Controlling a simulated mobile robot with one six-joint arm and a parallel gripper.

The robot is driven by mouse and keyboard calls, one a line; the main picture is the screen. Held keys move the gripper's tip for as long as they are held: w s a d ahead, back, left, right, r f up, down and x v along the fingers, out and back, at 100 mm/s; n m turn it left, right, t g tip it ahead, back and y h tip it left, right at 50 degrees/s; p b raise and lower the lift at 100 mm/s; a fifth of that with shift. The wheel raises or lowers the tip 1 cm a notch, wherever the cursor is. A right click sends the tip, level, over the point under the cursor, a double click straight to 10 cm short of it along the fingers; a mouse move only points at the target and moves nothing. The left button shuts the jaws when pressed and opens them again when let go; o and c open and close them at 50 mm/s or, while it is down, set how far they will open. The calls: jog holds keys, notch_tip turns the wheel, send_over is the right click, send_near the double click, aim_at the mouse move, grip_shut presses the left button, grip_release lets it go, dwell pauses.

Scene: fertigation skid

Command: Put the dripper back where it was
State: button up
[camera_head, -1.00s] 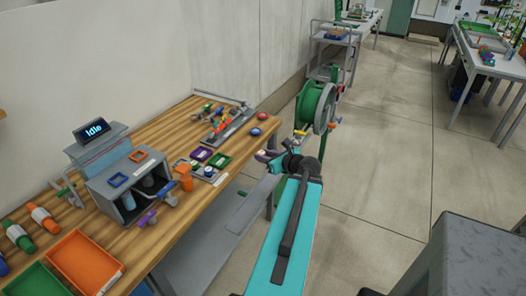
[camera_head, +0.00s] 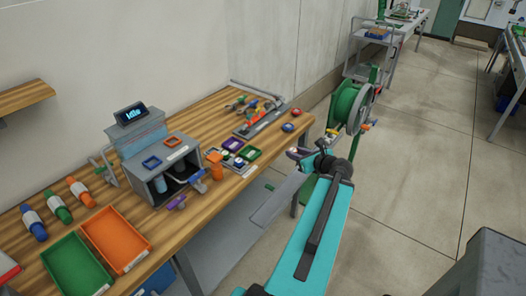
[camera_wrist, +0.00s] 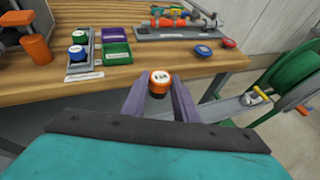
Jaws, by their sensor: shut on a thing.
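The dripper (camera_wrist: 159,79) has an orange top with a white label and a dark lower part. It sits between the two purple fingers of my gripper (camera_wrist: 159,95), which is shut on it, in front of the bench edge. In the head view my gripper (camera_head: 296,153) is small, right of the bench, and the dripper is hard to make out. A grey holder (camera_wrist: 93,62) on the bench carries a green-topped dripper (camera_wrist: 80,36) and a blue-topped dripper (camera_wrist: 77,52). Beside it are a purple tray (camera_wrist: 117,34) and a green tray (camera_wrist: 118,54).
A grey machine reading "Idle" (camera_head: 170,165) stands on the bench left of the holder. An orange tray (camera_head: 116,238) and a green tray (camera_head: 76,268) lie at the near left. A green reel (camera_head: 347,104) stands beyond my arm.

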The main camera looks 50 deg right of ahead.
jog(key=shift+f+b, duration=1.5)
jog(key=shift+f, duration=0.15)
jog(key=shift+s, duration=0.2)
